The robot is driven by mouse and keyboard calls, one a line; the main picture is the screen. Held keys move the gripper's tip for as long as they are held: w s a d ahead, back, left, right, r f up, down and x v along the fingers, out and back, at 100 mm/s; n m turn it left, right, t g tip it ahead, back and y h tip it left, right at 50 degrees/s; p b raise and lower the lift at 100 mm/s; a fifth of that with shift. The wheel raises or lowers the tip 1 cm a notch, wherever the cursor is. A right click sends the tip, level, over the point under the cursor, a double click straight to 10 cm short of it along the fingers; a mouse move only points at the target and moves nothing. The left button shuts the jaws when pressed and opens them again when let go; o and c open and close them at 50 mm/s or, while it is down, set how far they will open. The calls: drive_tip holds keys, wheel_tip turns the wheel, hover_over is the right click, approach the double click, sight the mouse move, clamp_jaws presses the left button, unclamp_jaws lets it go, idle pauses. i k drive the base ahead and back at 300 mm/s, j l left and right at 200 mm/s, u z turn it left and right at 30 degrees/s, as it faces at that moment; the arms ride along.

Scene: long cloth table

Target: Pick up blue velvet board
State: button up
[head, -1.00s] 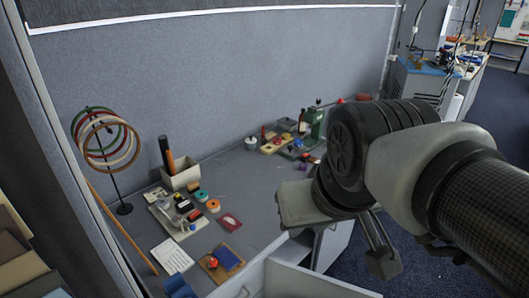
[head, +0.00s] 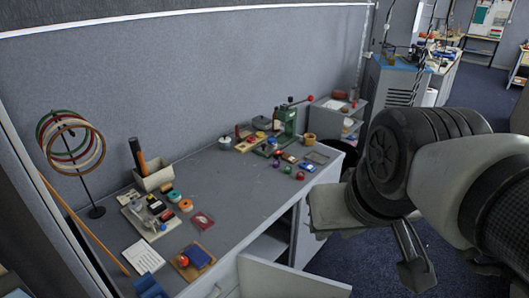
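A small tan board with a dark blue face (head: 200,257) lies flat near the front edge of the grey table (head: 235,205); it looks like the blue velvet board. A round orange-red item (head: 183,261) is at its left side. A separate blue object (head: 150,288) is partly cut off by the bottom edge. My gripper (head: 412,262) hangs at the right, over the floor side and well away from the board. Its fingers are partly hidden behind my wrist, so its opening is unclear.
A ring stand (head: 97,211), a holder with dark and orange sticks (head: 153,178) and a tray of small items (head: 152,215) stand at the left. A green device (head: 287,121) and several small items crowd the far end. The table's middle is clear. A cabinet door (head: 290,278) stands open below.

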sight(195, 253)
drive_tip(key=i+j+u, duration=0.15)
drive_tip(key=j+u, duration=0.2)
drive_tip(key=i+j+u, duration=0.15)
drive_tip(key=u, duration=0.25)
